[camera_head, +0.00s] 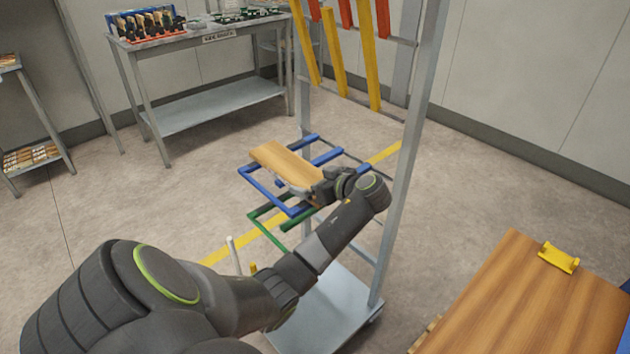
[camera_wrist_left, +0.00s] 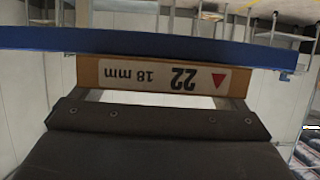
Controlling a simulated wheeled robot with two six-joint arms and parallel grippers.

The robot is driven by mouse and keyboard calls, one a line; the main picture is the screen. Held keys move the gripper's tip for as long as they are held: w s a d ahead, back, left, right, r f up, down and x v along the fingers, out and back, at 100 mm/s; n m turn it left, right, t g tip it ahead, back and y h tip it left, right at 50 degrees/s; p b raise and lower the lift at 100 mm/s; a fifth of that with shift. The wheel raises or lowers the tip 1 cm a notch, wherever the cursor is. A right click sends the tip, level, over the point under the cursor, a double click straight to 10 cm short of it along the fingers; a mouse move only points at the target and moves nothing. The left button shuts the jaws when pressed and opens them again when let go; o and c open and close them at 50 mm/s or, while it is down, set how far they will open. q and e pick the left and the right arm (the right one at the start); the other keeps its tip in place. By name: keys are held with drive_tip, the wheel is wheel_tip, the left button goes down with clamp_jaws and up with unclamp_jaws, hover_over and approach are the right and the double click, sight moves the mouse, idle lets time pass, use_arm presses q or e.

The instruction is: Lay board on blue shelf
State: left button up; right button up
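The board (camera_head: 286,162) is a light wooden plank lying about level over the blue shelf (camera_head: 262,188) of the rack. I cannot tell whether it touches the shelf's bars. My left gripper (camera_head: 318,192) is at the board's near right end and appears shut on it. In the left wrist view the board's end face (camera_wrist_left: 150,76) carries a label reading "22" and "18 mm", upside down. A blue bar (camera_wrist_left: 140,42) crosses just above it there. The finger contact is largely hidden. My right gripper is not in view.
A green shelf (camera_head: 268,222) sits below the blue one. The rack's upright post (camera_head: 408,150) stands close right of my left arm. Yellow and red bars (camera_head: 368,60) rise above. A wooden surface with a yellow piece (camera_head: 558,257) is at lower right. A grey workbench (camera_head: 200,40) stands behind.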

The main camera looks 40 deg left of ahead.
use_arm(q)
drive_tip(key=shift+o, duration=0.2)
drive_tip(key=shift+d, duration=0.25)
drive_tip(key=b+v, duration=0.1)
drive_tip(key=v, duration=1)
drive_tip(key=shift+d+r+b, duration=0.15)
drive_tip(key=shift+d+b, duration=0.1)
drive_tip(key=shift+b, duration=0.05)
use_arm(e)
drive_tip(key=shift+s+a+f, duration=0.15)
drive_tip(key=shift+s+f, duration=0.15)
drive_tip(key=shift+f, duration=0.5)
use_arm(q)
drive_tip(key=shift+s, duration=0.1)
